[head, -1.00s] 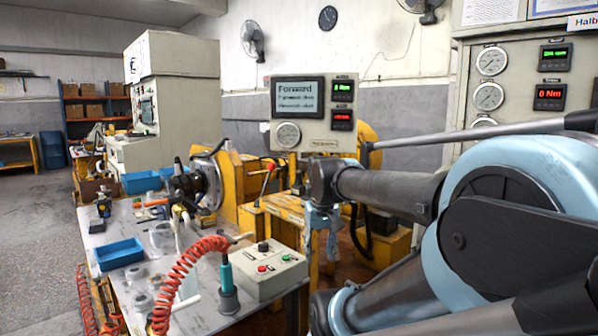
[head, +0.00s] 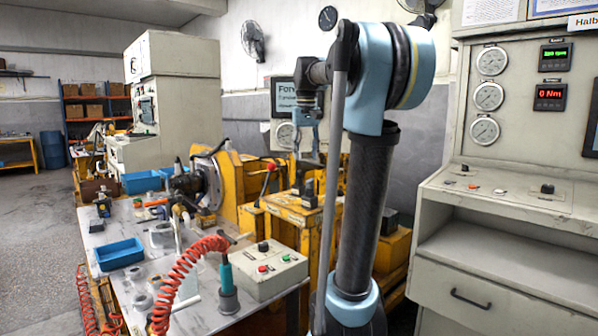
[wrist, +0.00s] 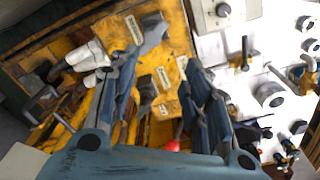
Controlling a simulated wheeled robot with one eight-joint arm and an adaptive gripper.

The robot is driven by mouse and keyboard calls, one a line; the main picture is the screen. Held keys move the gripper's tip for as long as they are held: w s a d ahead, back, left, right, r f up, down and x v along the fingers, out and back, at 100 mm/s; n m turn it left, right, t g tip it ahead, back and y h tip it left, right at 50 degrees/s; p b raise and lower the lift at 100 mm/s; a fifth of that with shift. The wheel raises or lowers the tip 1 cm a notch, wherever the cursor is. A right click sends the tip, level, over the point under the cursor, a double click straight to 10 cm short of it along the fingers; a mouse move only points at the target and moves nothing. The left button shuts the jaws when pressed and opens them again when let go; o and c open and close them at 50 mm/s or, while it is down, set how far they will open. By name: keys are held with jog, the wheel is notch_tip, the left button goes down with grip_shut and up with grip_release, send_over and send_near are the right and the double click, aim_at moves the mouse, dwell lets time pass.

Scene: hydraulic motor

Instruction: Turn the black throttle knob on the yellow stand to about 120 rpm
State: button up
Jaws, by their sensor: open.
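The yellow stand (head: 283,207) is at the middle of the head view and fills much of the left of the wrist view (wrist: 95,55). A dark upright piece (head: 309,193) on its top may be the throttle knob. In the wrist view, a dark grey lever-like piece (wrist: 147,92) shows between my fingers beside small white labels; I cannot tell if it is that knob. My gripper (head: 307,150) points down above the stand, open and empty, apart from the dark piece. It also shows in the wrist view (wrist: 162,65).
A grey control box (head: 262,268) with a black knob and buttons stands on the bench at front. A red-tipped lever (head: 270,167) rises left of my gripper. The gauge panel (head: 283,108) is behind, partly covered by my arm. A grey cabinet (head: 480,290) stands right.

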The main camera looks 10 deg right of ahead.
send_near(299, 171)
jog(key=shift+g, duration=0.4)
jog(key=f, duration=0.3)
jog(key=w+f, duration=0.1)
jog(key=f, duration=0.4)
jog(key=shift+w+f, duration=0.15)
jog(key=shift+f, duration=0.25)
